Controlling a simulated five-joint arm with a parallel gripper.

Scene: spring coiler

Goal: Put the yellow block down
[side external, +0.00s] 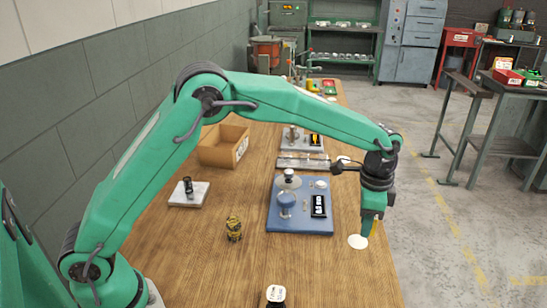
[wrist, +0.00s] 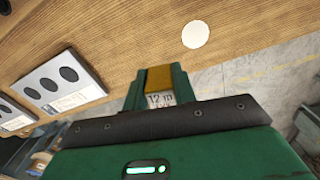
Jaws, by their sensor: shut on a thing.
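My gripper (side external: 370,227) points down near the right edge of the wooden table, just beside and above a white round disc (side external: 358,241). In the wrist view my gripper (wrist: 161,76) is shut on the yellow block (wrist: 160,77), which sits between the green fingers. A pale part with dark lettering shows just behind the block. In the side view the block is mostly hidden by the fingers. The white disc (wrist: 196,34) lies apart from the block in the wrist view, up and to the right, and is bare.
A blue plate (side external: 300,222) with fittings lies left of my gripper. A cardboard box (side external: 222,145), a small white base (side external: 188,194) and a yellow-black piece (side external: 234,229) stand farther left. The table edge is close on the right. Table around the disc is clear.

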